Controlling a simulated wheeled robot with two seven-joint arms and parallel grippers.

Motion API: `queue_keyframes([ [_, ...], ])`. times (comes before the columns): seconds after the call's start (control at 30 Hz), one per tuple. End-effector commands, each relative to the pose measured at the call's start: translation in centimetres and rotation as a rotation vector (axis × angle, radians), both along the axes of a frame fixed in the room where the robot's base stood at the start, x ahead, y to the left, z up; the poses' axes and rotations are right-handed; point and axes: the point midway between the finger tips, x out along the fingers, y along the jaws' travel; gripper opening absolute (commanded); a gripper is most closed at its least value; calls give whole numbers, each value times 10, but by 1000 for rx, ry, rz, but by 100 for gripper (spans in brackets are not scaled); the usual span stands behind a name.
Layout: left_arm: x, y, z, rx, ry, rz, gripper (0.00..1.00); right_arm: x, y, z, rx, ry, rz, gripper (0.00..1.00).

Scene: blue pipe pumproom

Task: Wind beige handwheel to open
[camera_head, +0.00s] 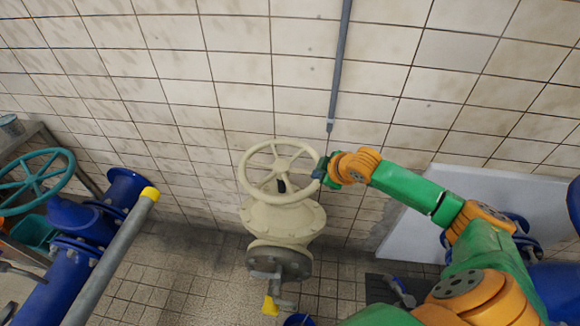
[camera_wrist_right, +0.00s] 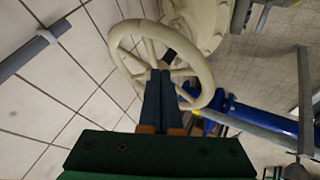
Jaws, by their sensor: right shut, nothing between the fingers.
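The beige handwheel (camera_head: 279,172) sits on top of a beige valve body (camera_head: 283,220) in the middle of the head view. The wheel also shows in the right wrist view (camera_wrist_right: 205,72), with its spokes and rim in front of the fingers. My right gripper (camera_head: 318,174) is at the right side of the wheel's rim. In the right wrist view its two dark fingers (camera_wrist_right: 160,80) are together, with their tips reaching over the near part of the rim among the spokes. Nothing shows between them. Whether they touch the rim or a spoke is unclear. My left gripper is out of view.
A teal handwheel (camera_head: 35,178) on blue pipework (camera_head: 75,250) stands at the left. A grey pipe with a yellow end (camera_head: 150,193) slants there. A tiled wall (camera_head: 235,80) with a thin grey pipe (camera_head: 340,65) is behind the valve. A pale panel (camera_head: 430,210) is at the right.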

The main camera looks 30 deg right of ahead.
Motion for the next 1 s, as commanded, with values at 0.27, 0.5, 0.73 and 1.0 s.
queue_keyframes([
  [0.27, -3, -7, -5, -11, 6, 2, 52, 37, 0, -46, 5, -1, -2, 0],
  [0.5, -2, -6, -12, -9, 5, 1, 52, 54, 0, -68, 1, -1, 0, 0],
  [0.73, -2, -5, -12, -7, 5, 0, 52, 56, -1, -70, -1, -1, 2, 0],
  [1.0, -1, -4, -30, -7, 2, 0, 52, 62, -7, -77, -6, 0, 4, 0],
])
